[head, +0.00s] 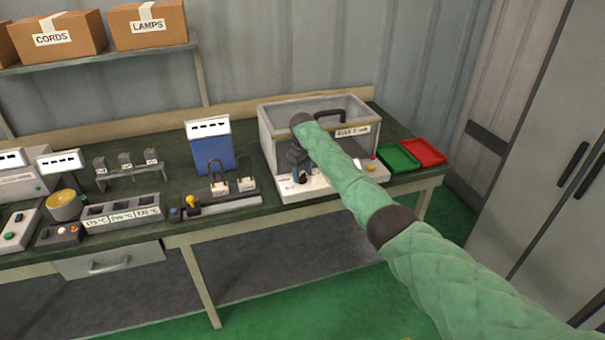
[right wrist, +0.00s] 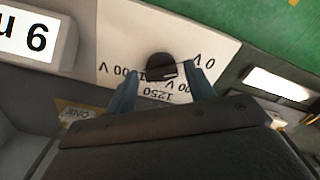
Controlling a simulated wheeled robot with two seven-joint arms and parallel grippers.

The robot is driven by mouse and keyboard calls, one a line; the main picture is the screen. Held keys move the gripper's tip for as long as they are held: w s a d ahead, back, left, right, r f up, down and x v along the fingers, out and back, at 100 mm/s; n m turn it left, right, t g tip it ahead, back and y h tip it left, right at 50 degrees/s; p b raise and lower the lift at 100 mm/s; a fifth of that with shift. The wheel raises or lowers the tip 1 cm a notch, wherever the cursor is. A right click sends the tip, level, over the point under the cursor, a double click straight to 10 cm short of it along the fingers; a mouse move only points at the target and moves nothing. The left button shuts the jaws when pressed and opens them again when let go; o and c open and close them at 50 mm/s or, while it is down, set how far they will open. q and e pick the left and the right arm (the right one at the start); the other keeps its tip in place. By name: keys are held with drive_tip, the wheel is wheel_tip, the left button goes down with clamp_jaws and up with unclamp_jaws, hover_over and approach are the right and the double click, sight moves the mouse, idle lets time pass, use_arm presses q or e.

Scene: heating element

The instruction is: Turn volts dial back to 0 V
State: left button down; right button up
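The volts dial (right wrist: 161,66) is a black round knob on a white panel, seen upside down in the right wrist view. Around it are printed marks including 0 V, one ending in 000 V, and 1250. I cannot tell which mark it points at. My right gripper (right wrist: 161,74) is open, with one blue-grey finger on each side of the dial and small gaps to it. In the head view my right gripper (head: 300,176) hangs over the white panel (head: 325,184) in front of a grey open box and largely hides the dial. My left gripper is not in view.
The grey box (head: 265,135) stands right behind the panel. A green tray (head: 398,158) and a red tray (head: 424,151) lie to the right. A blue box (head: 209,150) and a board with cables (head: 222,198) stand to the left.

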sight(303, 176)
drive_tip(key=shift+o, duration=0.2)
drive_tip(key=shift+r, duration=0.2)
use_arm(q)
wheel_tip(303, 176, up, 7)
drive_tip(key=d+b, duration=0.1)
drive_tip(key=b, duration=0.1)
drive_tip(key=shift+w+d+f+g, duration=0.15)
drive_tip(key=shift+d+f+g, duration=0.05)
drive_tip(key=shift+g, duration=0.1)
use_arm(e)
wheel_tip(303, 176, up, 7)
drive_tip(key=shift+r, duration=0.1)
